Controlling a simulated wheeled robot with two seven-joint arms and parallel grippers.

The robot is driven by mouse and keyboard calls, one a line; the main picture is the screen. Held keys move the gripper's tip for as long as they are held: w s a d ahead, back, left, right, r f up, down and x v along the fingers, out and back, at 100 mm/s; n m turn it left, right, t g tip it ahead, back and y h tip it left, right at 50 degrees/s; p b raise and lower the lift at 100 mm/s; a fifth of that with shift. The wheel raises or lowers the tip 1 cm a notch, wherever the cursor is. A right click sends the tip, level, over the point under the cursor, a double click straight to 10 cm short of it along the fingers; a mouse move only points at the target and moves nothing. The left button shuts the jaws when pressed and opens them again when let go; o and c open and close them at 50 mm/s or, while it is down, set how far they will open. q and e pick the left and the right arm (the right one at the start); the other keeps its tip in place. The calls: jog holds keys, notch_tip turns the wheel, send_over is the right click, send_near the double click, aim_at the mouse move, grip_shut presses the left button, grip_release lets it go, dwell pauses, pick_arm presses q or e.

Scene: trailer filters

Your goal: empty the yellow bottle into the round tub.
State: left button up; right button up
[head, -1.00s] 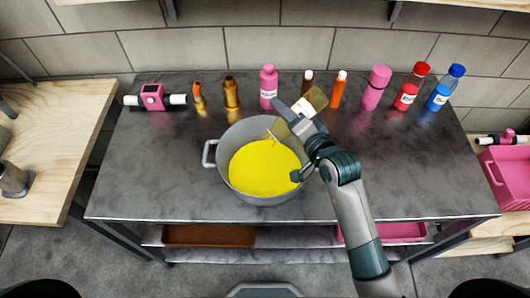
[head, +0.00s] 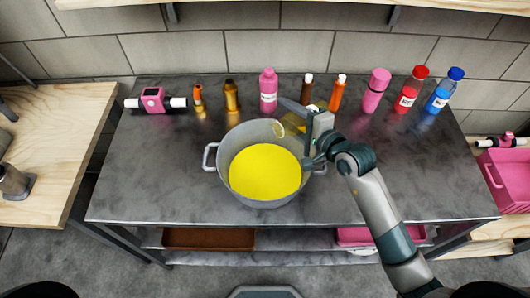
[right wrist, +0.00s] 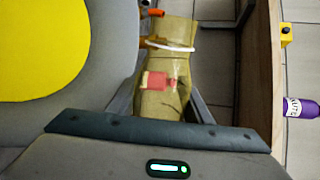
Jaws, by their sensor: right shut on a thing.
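The round tub (head: 236,188) is a grey pot with side handles on the metal table. A broad bright yellow surface fills much of its inside, and the tub also shows at the left of the right wrist view (right wrist: 112,70). My right gripper (head: 302,130) is at the tub's right rim, shut on the yellow bottle (head: 292,121). The bottle is translucent olive-yellow, tilted, with its left end over the tub's far right part. The gripper hides much of it in the head view. The right wrist view shows the bottle (right wrist: 165,103) between the fingers, with a reddish label. My left gripper is not in view.
Several bottles stand along the back of the table (head: 150,185), including a pink one (head: 268,92), an orange one (head: 337,94) and a blue one (head: 443,92). A pink device (head: 152,101) is at back left. The table's left and right front areas are clear.

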jog(key=shift+w+d+m+y, duration=0.3)
jog(key=shift+d+m, duration=0.2)
jog(key=shift+m, duration=0.1)
jog(key=shift+w+r+m, duration=0.1)
jog(key=shift+r+m, duration=0.05)
jog(key=shift+m, duration=0.25)
notch_tip(320, 180, up, 6)
jog(key=m+y+p, duration=0.1)
jog(key=m, duration=0.3)
jog(key=m+y, duration=0.1)
jog(key=m, duration=0.2)
jog(key=m+y+p, duration=0.1)
jog(key=m+y, duration=0.1)
jog(key=m, duration=0.2)
jog(key=shift+a+m+p, duration=0.1)
jog(key=shift+m+p, duration=0.2)
